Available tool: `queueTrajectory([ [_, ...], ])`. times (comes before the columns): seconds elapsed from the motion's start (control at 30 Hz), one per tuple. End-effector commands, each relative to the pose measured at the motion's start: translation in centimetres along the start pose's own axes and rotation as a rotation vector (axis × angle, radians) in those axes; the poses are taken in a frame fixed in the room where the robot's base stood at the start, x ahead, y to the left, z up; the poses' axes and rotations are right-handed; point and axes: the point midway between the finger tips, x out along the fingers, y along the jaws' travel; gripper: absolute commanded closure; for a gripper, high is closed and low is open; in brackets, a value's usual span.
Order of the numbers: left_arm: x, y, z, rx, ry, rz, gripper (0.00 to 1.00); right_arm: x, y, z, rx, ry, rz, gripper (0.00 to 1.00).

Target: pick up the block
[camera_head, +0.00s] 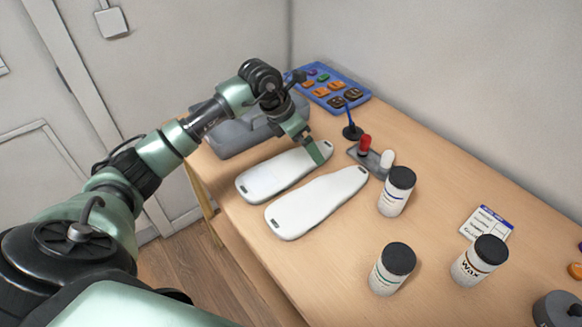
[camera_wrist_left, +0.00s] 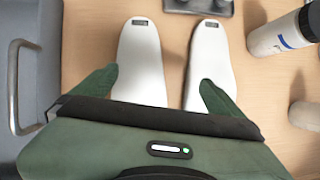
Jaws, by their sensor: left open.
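Two white foot-shaped blocks lie side by side on the table. In the head view the farther block (camera_head: 270,174) is partly hidden by my left gripper (camera_head: 318,153), and the nearer block (camera_head: 314,205) is in full view. In the left wrist view they are the left block (camera_wrist_left: 140,65) and the right block (camera_wrist_left: 207,60). My left gripper (camera_wrist_left: 158,76) is open and empty above them. One green finger shows left of the left block, the other over the right block. Height above the blocks is hard to tell. My right gripper is not in view.
A grey case (camera_head: 232,137) with a handle stands beyond the blocks. A blue tray (camera_head: 332,84) of coloured pieces is at the back. A grey holder (camera_head: 371,158) and jars (camera_head: 397,192), (camera_head: 391,268), (camera_head: 479,261) stand to the right. A card (camera_head: 487,223) lies near the wall.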

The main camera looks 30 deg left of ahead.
Motion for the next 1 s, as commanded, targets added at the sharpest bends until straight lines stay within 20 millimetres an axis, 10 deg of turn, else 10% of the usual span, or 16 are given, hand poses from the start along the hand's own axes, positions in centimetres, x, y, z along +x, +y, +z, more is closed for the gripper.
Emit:
queueTrajectory([
  [1.0, 6.9, 3.1, -2.4, -0.002, 0.071, 0.064, 0.06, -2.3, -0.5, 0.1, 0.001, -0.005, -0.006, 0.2],
])
